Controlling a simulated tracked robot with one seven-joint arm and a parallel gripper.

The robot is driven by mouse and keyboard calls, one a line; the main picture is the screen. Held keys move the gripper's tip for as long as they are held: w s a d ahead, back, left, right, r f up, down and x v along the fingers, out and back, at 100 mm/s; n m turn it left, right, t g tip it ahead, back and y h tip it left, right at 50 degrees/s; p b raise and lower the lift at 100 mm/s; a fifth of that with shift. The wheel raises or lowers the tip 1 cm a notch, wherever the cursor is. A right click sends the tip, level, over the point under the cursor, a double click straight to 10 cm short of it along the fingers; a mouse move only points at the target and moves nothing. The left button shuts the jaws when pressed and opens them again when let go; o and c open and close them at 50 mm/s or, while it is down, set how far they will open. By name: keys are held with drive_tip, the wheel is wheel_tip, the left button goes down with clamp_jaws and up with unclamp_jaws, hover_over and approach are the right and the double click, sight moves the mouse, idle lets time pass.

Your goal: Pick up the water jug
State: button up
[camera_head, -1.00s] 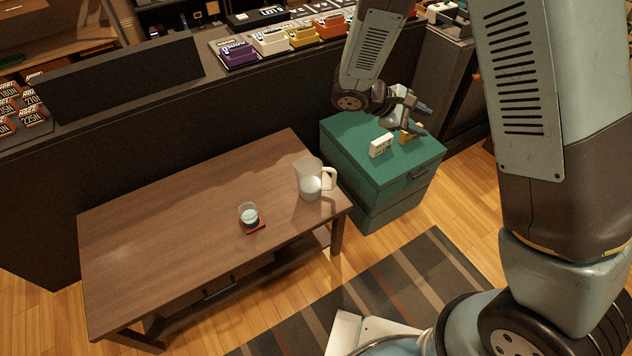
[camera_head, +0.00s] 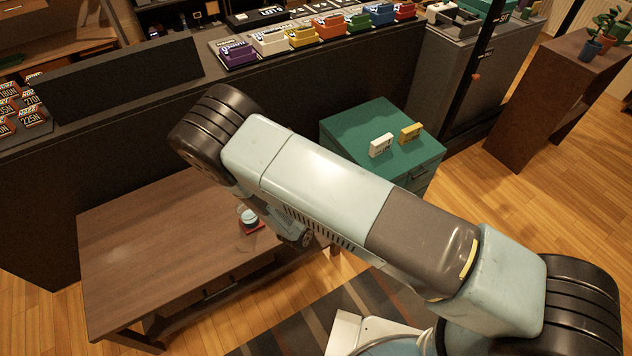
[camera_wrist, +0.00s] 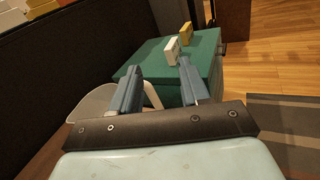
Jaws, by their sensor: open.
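The pale, translucent water jug (camera_wrist: 92,104) shows in the wrist view, partly hidden behind the left finger and the wrist plate. Its curved handle (camera_wrist: 153,96) shows between the two fingers. My gripper (camera_wrist: 158,70) is open, with the fingers apart. The left finger overlaps the jug in the picture; I cannot tell whether they touch. In the head view my arm hides both the jug and the gripper.
A glass (camera_head: 247,216) stands on a red coaster on the wooden table (camera_head: 130,245). The green cabinet (camera_head: 350,125) beside the table carries a white block (camera_head: 381,145) and a yellow block (camera_head: 411,133). A dark counter runs behind. The table's left part is clear.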

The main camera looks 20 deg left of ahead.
drive_tip(key=s+a+f+n+y, duration=0.2)
drive_tip(key=s+f+n+y, duration=0.25)
drive_tip(key=f, duration=0.35)
drive_tip(key=shift+n+t+y, duration=0.35)
drive_tip(key=shift+t, duration=0.05)
drive_tip(key=shift+w+a+f, duration=0.1)
drive_tip(key=shift+w+f, duration=0.05)
drive_tip(key=shift+w, duration=2.2)
drive_tip(key=shift+w+f, duration=0.1)
drive_tip(key=shift+w, duration=2.25)
drive_tip(key=shift+w+a+f, duration=0.1)
drive_tip(key=shift+w+f, duration=0.05)
drive_tip(key=shift+w, duration=2.2)
clamp_jaws()
